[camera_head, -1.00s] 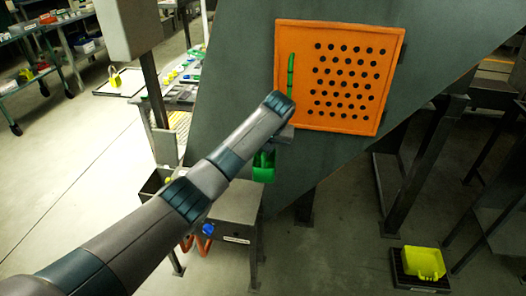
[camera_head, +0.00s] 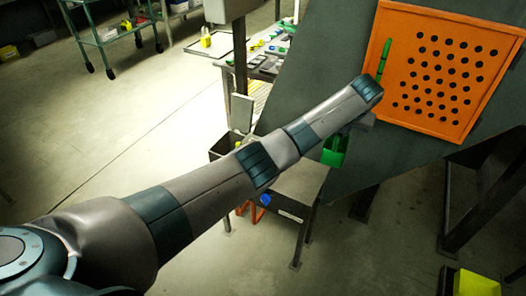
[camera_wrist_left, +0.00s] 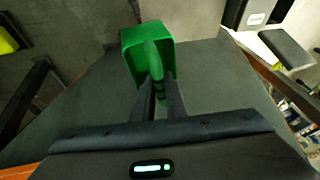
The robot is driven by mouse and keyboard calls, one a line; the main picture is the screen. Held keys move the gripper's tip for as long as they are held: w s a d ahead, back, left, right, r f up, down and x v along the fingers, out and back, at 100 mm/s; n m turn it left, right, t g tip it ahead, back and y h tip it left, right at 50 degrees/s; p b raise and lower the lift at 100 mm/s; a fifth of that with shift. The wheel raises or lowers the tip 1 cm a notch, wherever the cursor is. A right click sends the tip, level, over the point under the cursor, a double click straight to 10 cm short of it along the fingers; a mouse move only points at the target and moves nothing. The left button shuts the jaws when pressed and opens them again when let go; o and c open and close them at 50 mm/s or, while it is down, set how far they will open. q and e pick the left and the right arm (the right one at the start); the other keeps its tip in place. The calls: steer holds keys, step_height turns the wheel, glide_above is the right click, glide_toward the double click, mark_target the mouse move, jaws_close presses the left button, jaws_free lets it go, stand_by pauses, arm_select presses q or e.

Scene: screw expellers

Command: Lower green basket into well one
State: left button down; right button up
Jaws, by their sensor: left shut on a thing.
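My left gripper (camera_head: 362,120) is at the end of the arm reaching across the middle of the head view, its fingers mostly hidden by the wrist. It holds a green basket (camera_head: 335,152), which hangs in front of the grey sloped machine panel. In the left wrist view the two dark fingers (camera_wrist_left: 159,98) are closed on the handle of the green basket (camera_wrist_left: 130,42). The basket appears clear of other surfaces. I cannot make out which opening is well one. My right gripper is not in view.
An orange perforated panel (camera_head: 447,75) with a green handle (camera_head: 383,58) is on the grey machine (camera_head: 330,60). A labelled steel stand (camera_head: 292,190) is below the basket. A yellow container (camera_head: 474,283) is at lower right.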

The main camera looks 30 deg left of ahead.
arm_select(q)
steer(key=s+a+r, duration=0.2)
steer(key=s+r, duration=0.4)
steer(key=r, duration=0.4)
steer(key=s+a, duration=0.3)
steer(key=s, duration=0.7)
steer(key=s+a, duration=0.3)
steer(key=s, duration=0.8)
steer(key=shift+a+f, duration=0.35)
steer(key=shift+f, duration=0.1)
steer(key=shift+w, duration=0.1)
